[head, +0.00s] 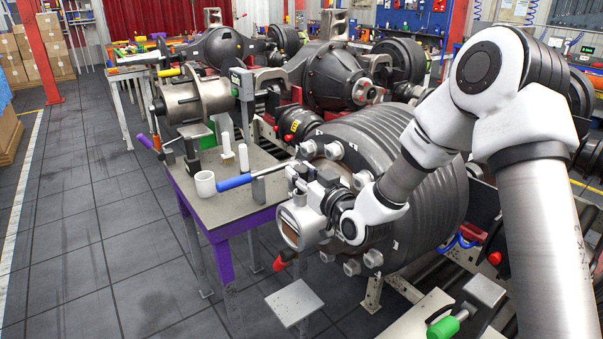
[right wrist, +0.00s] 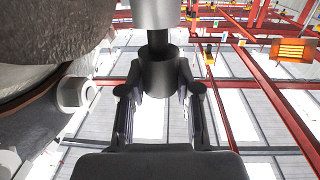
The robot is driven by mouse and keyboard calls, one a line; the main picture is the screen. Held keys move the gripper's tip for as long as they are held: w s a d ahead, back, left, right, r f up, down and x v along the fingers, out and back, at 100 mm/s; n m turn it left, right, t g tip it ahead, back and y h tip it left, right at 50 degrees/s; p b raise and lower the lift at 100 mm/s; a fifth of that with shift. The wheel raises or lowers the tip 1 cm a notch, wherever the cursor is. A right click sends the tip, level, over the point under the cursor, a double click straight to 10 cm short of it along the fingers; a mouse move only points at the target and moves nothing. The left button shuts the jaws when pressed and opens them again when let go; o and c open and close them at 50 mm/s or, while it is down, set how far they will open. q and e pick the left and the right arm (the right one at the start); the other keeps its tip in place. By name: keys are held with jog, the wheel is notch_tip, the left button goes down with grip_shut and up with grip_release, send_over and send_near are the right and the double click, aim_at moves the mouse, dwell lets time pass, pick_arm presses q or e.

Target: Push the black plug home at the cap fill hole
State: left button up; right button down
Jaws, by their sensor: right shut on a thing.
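The cap (head: 281,236) is a silver ring with a brownish window in its face, at the front of the large ribbed hub. My right gripper (head: 298,173) is in front of the hub, close above the cap. In the right wrist view my right gripper (right wrist: 158,97) is shut around a dark grey cylinder, the black plug (right wrist: 157,77). A thinner dark neck points away from it towards a light grey round part at the top edge. I cannot tell whether the plug touches the cap, and the fill hole is not visible. My left gripper is not in view.
The ribbed hub (head: 440,205) has several studs around its face, close beside my gripper. A purple-edged table (head: 225,208) to the left carries a white cup (head: 205,184), white bottles and a blue-handled tool (head: 234,182). A grey plate (head: 294,303) is below. The floor at left is clear.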

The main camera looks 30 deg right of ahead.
jog(key=shift+f+b, duration=0.9)
jog(key=shift+f, duration=0.25)
jog(key=c, duration=0.7)
grip_release()
jog(key=shift+f, duration=0.1)
jog(key=s, duration=0.7)
jog(key=shift+s+d, duration=0.25)
jog(key=shift+w, duration=0.1)
